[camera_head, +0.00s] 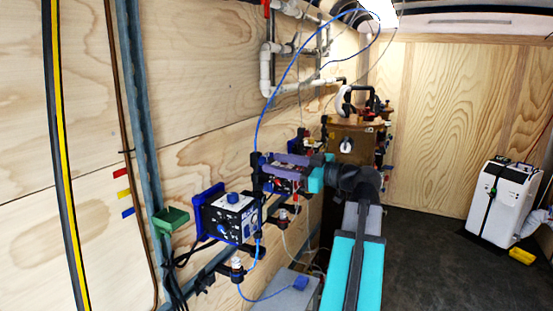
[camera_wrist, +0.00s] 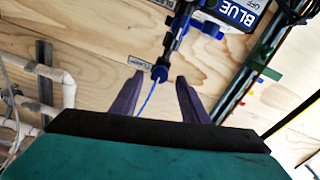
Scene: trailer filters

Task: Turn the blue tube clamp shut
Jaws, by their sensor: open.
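The blue tube (camera_wrist: 147,101) runs out of a dark fitting with a blue collar (camera_wrist: 160,72), which seems to be the blue tube clamp, beside a small label (camera_wrist: 139,64) on the plywood wall. My gripper (camera_wrist: 160,82) is open, one purple finger on each side of the fitting and tube, with gaps on both sides. Whether the fitting lies fully between the fingertips in depth I cannot tell. In the head view my gripper (camera_head: 268,158) reaches left to a black upright part (camera_head: 257,170), and the blue tube (camera_head: 262,108) arches above it. The clamp's turn position is unclear.
A blue-framed control box (camera_head: 232,216) and a green holder (camera_head: 171,221) are on the left wall. A box marked BLUE (camera_wrist: 237,14) is near the fitting in the wrist view. White pipes (camera_head: 266,70) run above.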

